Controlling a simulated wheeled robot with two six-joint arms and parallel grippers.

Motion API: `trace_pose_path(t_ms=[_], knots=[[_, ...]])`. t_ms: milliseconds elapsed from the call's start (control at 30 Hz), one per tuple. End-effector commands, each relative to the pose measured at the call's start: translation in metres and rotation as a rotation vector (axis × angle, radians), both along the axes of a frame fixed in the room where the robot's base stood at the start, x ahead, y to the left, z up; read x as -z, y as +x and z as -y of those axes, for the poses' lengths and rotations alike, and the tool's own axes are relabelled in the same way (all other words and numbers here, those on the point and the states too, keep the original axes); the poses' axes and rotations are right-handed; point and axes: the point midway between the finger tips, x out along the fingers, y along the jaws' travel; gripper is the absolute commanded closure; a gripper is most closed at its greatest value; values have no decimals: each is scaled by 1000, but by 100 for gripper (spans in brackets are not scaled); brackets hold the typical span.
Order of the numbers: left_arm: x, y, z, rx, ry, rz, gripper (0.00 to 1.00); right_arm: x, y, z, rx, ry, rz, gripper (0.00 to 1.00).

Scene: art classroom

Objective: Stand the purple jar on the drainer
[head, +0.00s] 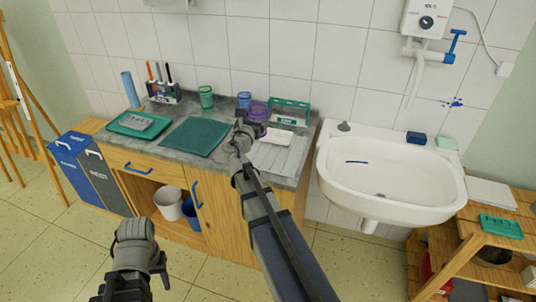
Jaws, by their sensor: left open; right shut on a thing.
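The purple jar (258,112) shows above the back of the worktop. My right gripper (247,128) is shut on it, with the jar just beyond the fingers. The gripper hides part of the jar, and I cannot tell how far its base is above the worktop. The drainer (284,156), a pale ridged board, lies to the right of the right gripper and beside the sink. My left gripper (132,284) is open and low at the front left, away from the worktop.
A white block (279,136) and a green rack (290,112) stand behind the drainer. A blue jar (244,100) and a green jar (206,97) are near the wall. A teal mat (195,137) lies left. The white sink (388,178) is right. The drainer's ridged surface looks clear.

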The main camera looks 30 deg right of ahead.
Motion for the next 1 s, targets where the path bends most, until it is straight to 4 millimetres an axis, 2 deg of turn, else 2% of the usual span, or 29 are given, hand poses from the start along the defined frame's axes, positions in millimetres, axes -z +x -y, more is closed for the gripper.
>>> trace_pose_path(t_ms=[100, 367, 700, 800, 1000], knots=[[7, 0, 0, 0, 0, 0, 50, 7, -9, 13, 41, 0, 0, 93], [12, 0, 0, 0, 0, 0, 50, 12, -11, 16, 50, 0, 0, 93], [61, 0, 0, 0, 0, 0, 50, 61, -11, 15, 48, 0, 0, 93], [70, 0, 0, 0, 0, 0, 50, 70, -11, 15, 48, 0, 0, 93], [70, 0, 0, 0, 0, 0, 50, 70, -11, 15, 48, 0, 0, 93]])
